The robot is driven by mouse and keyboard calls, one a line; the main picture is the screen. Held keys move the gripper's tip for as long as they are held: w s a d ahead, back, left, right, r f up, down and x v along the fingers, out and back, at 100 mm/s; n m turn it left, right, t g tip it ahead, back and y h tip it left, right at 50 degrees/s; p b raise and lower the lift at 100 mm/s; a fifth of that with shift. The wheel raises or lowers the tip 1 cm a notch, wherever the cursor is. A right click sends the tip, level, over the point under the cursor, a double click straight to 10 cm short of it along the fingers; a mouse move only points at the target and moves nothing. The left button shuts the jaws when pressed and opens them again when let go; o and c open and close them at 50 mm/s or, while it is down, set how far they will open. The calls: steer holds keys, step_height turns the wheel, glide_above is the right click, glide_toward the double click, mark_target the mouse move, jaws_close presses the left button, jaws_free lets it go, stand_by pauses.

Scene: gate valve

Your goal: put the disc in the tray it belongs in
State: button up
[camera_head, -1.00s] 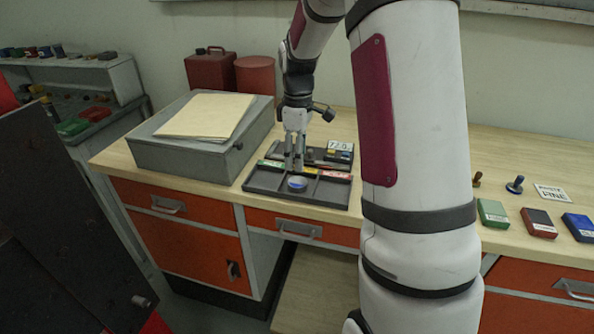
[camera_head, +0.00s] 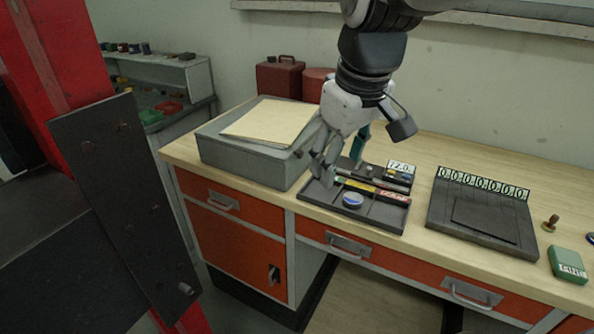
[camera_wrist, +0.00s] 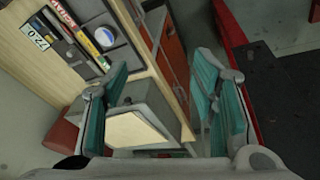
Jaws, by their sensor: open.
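A small round disc (camera_head: 353,200), blue with a pale top, lies in the middle compartment of a dark divided tray (camera_head: 375,221). The tray has green, yellow and red label strips along its back edge. The disc and tray also show at the upper left of the wrist view, with the disc (camera_wrist: 104,37) in its compartment. My gripper (camera_head: 341,168) is open and empty, tilted, above the tray's back left part and apart from the disc. Its two teal-padded fingers (camera_wrist: 162,82) are spread wide in the wrist view, with the grey box seen between them.
A grey box (camera_head: 250,158) with papers on top stands left of the tray. Behind the tray is a dark holder with a "72.0" card (camera_head: 401,167). Right is a dark number panel (camera_head: 480,222), then a stamp (camera_head: 551,224) and green block (camera_head: 568,264). Bare bench lies between.

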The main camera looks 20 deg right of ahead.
steer(key=s+a+f+m+t, duration=0.1)
steer(key=s+a, duration=0.4)
steer(key=s, duration=0.5)
steer(key=shift+m+t+y, duration=0.3)
steer(key=shift+m+t, duration=0.1)
steer(key=shift+m, duration=0.5)
